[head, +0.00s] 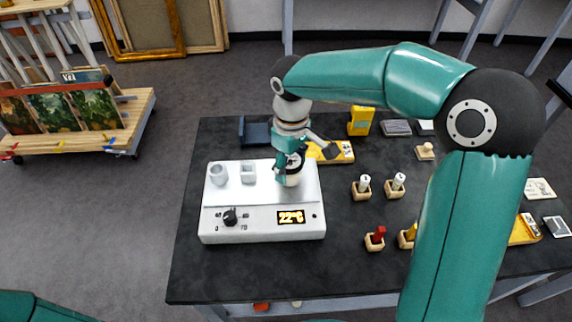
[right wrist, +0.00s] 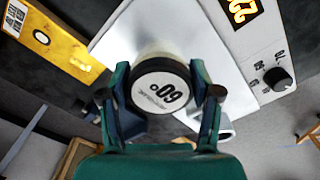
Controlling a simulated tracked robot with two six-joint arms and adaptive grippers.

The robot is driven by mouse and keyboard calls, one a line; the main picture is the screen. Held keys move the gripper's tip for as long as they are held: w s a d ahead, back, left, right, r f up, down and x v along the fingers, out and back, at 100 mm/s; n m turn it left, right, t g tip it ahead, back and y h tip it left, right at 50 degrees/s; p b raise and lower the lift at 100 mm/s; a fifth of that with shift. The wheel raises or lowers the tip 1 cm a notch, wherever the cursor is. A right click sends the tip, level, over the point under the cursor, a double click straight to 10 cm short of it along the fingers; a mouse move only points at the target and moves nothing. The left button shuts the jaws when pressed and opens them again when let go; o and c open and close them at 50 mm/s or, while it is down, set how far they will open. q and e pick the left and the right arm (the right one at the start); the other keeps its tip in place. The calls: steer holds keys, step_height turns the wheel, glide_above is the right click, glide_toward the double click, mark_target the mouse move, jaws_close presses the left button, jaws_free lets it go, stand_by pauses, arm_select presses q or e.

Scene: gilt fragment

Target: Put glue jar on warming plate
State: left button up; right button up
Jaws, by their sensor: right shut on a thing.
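The glue jar (head: 293,180) is pale with a dark lid and stands at the right rear of the warming plate's top. In the right wrist view its round label (right wrist: 160,92) reads 60°. My right gripper (head: 289,163) is shut around the jar from above, with a finger on each side in the right wrist view (right wrist: 160,98). The white warming plate (head: 262,220) has a dial and a display reading 22°C. I cannot tell whether the jar's base touches the plate. My left gripper is out of view.
Wooden blocks holding small bottles (head: 363,187) stand to the right. The dark table (head: 190,275) is clear in front.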

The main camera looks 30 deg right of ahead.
mark_target(291, 161)
steer(key=o, duration=1.3)
step_height(291, 161, up, 12)
steer(key=shift+r+p, duration=0.1)
steer(key=shift+p, duration=0.4)
